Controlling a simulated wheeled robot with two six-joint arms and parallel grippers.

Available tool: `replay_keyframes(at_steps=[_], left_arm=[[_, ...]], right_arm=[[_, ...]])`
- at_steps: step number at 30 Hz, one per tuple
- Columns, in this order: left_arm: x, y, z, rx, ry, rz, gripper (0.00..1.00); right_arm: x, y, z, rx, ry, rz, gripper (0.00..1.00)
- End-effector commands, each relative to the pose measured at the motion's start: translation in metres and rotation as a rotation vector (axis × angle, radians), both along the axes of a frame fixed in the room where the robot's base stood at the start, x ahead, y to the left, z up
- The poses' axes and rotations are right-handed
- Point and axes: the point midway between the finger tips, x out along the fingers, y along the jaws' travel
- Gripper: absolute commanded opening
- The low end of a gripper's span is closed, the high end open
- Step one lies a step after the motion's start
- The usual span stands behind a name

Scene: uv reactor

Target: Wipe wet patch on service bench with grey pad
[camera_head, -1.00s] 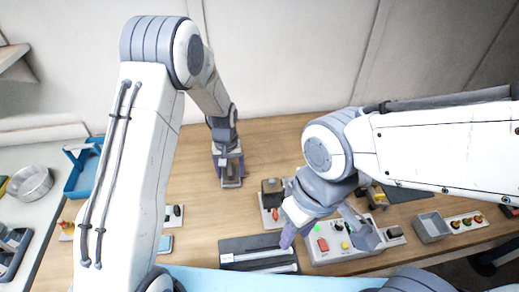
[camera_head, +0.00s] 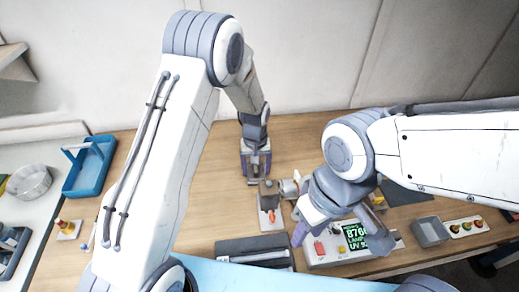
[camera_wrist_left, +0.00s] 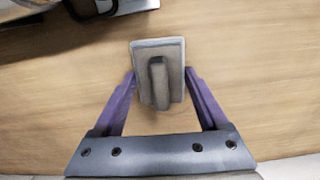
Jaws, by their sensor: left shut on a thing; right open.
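My left gripper (camera_head: 256,168) is low over the wooden service bench (camera_head: 200,165), toward its back. The pad shows only as a small part under the fingers in the head view (camera_head: 258,182). I cannot make out a wet patch on the bench. My right gripper (camera_head: 299,233) is open beside the control box, partly hidden by its own wrist.
The control box (camera_head: 318,258) has a lit readout (camera_head: 356,236).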

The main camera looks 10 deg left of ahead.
Motion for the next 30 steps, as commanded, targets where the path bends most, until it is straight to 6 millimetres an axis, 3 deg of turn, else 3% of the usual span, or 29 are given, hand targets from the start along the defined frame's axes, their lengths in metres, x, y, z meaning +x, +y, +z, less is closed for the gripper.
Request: replay_keyframes(at_steps=[2,18,30], left_arm=[[0.001,0.001,0.022,-0.001,-0.004,0.001,0.24],[0.000,0.003,0.070,0.000,0.000,0.003,0.24],[-0.001,0.003,0.079,0.000,0.000,0.003,0.24]], right_arm=[[0.000,0.000,0.012,0.001,-0.001,0.000,0.41],[0.000,0.000,0.049,0.001,-0.001,-0.001,0.41],[0.000,0.000,0.055,0.001,-0.001,0.000,0.41]])
